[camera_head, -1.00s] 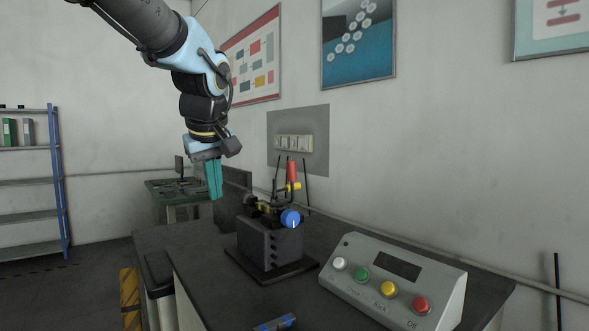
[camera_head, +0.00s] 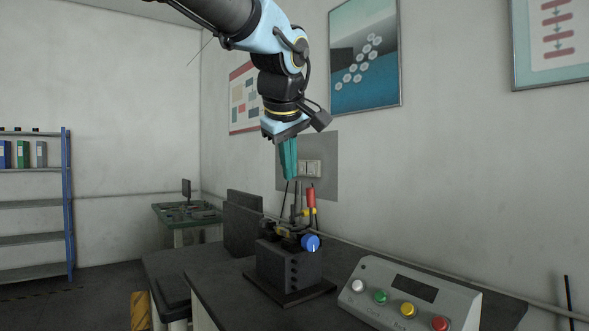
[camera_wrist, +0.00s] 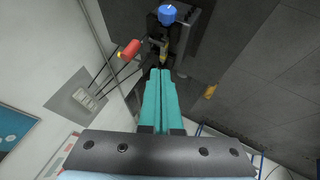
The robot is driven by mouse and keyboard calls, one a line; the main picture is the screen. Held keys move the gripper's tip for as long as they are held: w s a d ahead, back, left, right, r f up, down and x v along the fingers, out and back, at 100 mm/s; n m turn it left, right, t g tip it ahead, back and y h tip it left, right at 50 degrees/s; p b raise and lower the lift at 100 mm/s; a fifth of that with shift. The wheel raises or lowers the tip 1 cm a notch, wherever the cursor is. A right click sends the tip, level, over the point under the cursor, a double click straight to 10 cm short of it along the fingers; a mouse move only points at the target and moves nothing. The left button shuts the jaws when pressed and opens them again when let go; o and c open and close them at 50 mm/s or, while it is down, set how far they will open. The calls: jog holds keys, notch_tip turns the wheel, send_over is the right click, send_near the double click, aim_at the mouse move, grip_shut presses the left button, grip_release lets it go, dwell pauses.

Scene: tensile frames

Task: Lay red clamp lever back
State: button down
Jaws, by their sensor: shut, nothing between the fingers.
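The red clamp lever (camera_head: 311,196) stands upright on top of the dark clamp fixture (camera_head: 284,268), with a yellow part just below it. In the wrist view the red lever (camera_wrist: 131,49) lies up and left of the fingertips. A blue knob (camera_head: 310,243) is on the fixture's front; it also shows in the wrist view (camera_wrist: 167,14). My gripper (camera_head: 291,178), with teal fingers, points down above the fixture, a little left of and above the lever. In the wrist view its fingers (camera_wrist: 160,72) are together with nothing between them. It appears apart from the lever.
A grey control box (camera_head: 410,295) with white, green, yellow and red buttons stands right of the fixture on the dark bench. Thin dark rods rise beside the lever. A wall with a switch plate (camera_head: 310,168) is behind. A dark block (camera_head: 242,221) stands behind left.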

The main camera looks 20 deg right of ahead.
jog(key=w+d+f+p, duration=0.5)
jog(key=d+f, duration=0.1)
jog(key=shift+w, duration=0.4)
jog(key=shift+d+b, duration=0.2)
jog(key=shift+b, duration=0.2)
